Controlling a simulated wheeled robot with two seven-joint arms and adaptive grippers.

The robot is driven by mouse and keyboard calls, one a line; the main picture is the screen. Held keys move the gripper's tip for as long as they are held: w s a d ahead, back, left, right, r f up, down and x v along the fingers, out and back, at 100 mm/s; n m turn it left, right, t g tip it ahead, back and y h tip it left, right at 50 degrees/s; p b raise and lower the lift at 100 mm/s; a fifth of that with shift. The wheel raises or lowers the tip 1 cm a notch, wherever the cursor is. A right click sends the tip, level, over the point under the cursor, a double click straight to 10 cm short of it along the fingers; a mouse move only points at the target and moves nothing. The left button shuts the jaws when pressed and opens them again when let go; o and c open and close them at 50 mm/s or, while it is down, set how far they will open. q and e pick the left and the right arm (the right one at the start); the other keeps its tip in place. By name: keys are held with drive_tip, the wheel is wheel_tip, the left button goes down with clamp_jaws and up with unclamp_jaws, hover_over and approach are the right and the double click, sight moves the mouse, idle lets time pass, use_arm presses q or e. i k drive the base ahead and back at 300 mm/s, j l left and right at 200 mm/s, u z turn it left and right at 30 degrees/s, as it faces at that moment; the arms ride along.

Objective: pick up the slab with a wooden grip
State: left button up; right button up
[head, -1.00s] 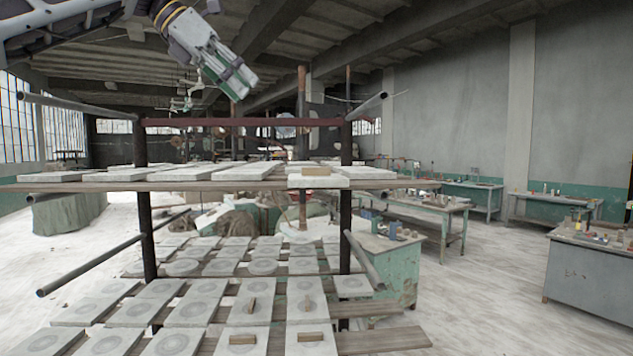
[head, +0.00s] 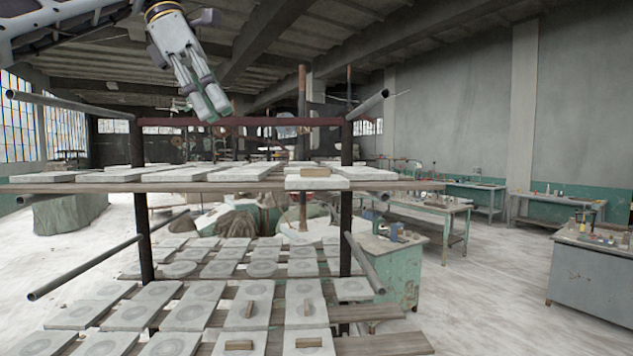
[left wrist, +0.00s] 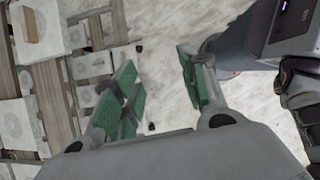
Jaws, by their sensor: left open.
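A pale slab with a wooden grip (head: 317,184) lies at the front edge of the upper shelf, right of its middle; the tan wooden block sits on top of it. Several more gripped slabs lie on the lower shelf, one of them at the front right (head: 309,351). A slab with a wooden grip also shows in the left wrist view (left wrist: 47,45), at upper left. My left gripper (head: 213,112) is open and empty, pointing down above the upper shelf, left of the gripped slab there and apart from it. Its green-padded fingers (left wrist: 160,88) are spread. My right gripper is out of view.
Plain slabs (head: 178,174) fill the upper shelf left of the gripped slab. Dark posts, a red crossbar (head: 240,121) and projecting pipes (head: 85,267) frame the rack. Workbenches (head: 430,220) stand to the right, with open floor between.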

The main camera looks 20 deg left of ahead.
sight(307, 178)
drive_tip(key=i, duration=1.4)
